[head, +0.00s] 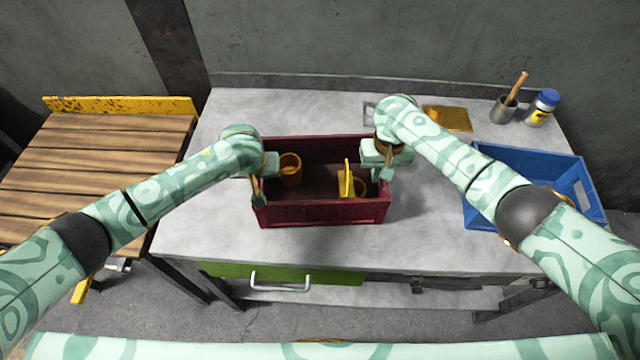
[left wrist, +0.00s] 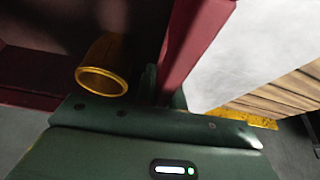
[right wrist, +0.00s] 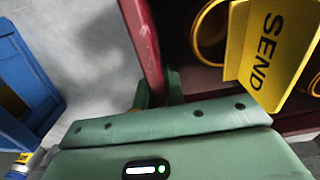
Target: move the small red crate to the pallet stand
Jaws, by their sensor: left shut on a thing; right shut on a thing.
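The small red crate (head: 325,213) sits in the middle of the grey worktable, long side toward me. Inside it are a brass-coloured ring or bushing (head: 290,172) at the left and a yellow plate (head: 347,180) with another ring at the right; the right wrist view reads "SEND" on the plate (right wrist: 272,45). My left gripper (head: 258,185) is shut on the crate's left end wall, also seen in the left wrist view (left wrist: 190,45). My right gripper (head: 384,168) is shut on the right end wall, also seen in the right wrist view (right wrist: 143,45). The pallet stand (head: 95,150) with wooden slats is left of the table.
A blue crate (head: 530,160) stands on the table's right.

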